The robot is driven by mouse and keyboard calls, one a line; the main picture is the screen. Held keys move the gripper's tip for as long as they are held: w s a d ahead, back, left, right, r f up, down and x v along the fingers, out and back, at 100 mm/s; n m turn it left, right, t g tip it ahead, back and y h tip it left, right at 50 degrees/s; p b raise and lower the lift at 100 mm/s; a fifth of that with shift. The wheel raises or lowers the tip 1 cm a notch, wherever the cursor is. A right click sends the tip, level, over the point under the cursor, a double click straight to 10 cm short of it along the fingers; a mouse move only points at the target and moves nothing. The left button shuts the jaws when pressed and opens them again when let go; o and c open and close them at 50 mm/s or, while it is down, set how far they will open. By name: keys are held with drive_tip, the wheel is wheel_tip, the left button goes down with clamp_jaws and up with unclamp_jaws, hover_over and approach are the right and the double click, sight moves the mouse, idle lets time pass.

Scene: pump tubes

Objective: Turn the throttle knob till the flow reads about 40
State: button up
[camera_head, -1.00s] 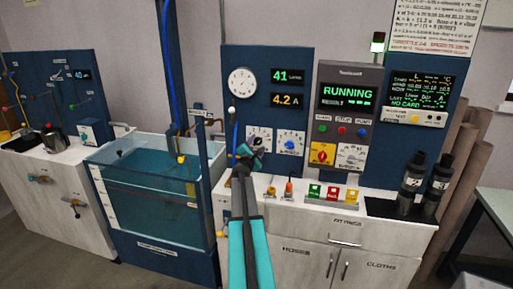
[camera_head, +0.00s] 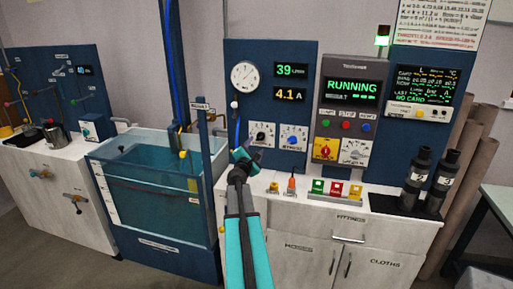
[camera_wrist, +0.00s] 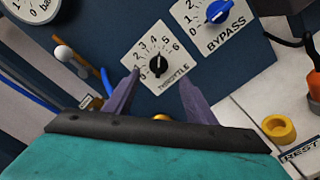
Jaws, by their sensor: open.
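The throttle knob (camera_head: 262,134) is a small black knob on a white dial plate numbered 0 to 6. It also shows in the wrist view (camera_wrist: 157,64), uncovered, ahead of my fingertips; its exact setting is hard to read. The green flow display (camera_head: 284,71) reads 39. My gripper (camera_head: 241,158) is below and left of the throttle plate in the head view. In the wrist view its two fingers (camera_wrist: 159,80) are spread apart with nothing between them, standing off from the knob.
The blue bypass knob (camera_head: 293,138) is just right of the throttle. The round gauge (camera_head: 244,76) is above. A 4.1 A display (camera_head: 288,95) sits under the flow reading. The panel (camera_head: 351,92) says RUNNING. A water tank (camera_head: 150,190) stands left; a yellow ring (camera_wrist: 278,128) is near my right finger.

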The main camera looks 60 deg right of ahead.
drive_tip(key=b+v, duration=0.1)
drive_tip(key=v, duration=0.5)
idle(0.3)
